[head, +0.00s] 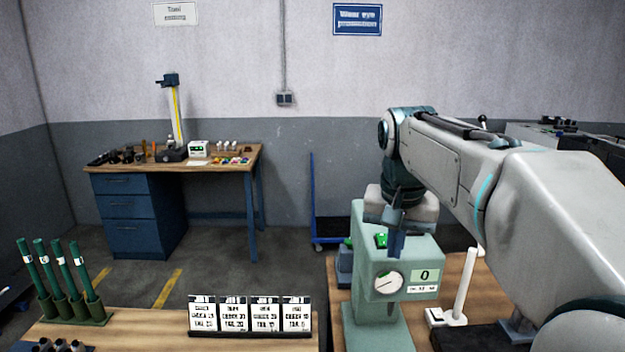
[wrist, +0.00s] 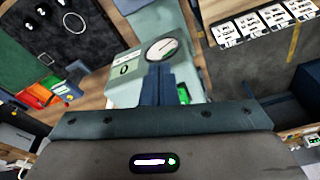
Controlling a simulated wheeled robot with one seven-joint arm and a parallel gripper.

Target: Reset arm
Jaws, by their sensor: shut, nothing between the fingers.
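My gripper (head: 396,250) is shut and empty, with its dark blue fingers pointing down. In the head view it hangs in front of the pale green machine (head: 425,252), which has a round dial (head: 388,283) and a display reading 0. In the wrist view the shut fingers (wrist: 160,72) lie just below the dial (wrist: 162,49) in the picture. I cannot tell whether they touch the machine. My arm reaches in from the right and hides part of the bench behind it.
A row of white cards (head: 250,315) stands on the near bench, left of the machine. Green rods (head: 62,270) stand upright in a holder at far left. A white post (head: 463,285) stands right of the machine. A tool table (head: 225,160) is at the back wall, with open floor before it.

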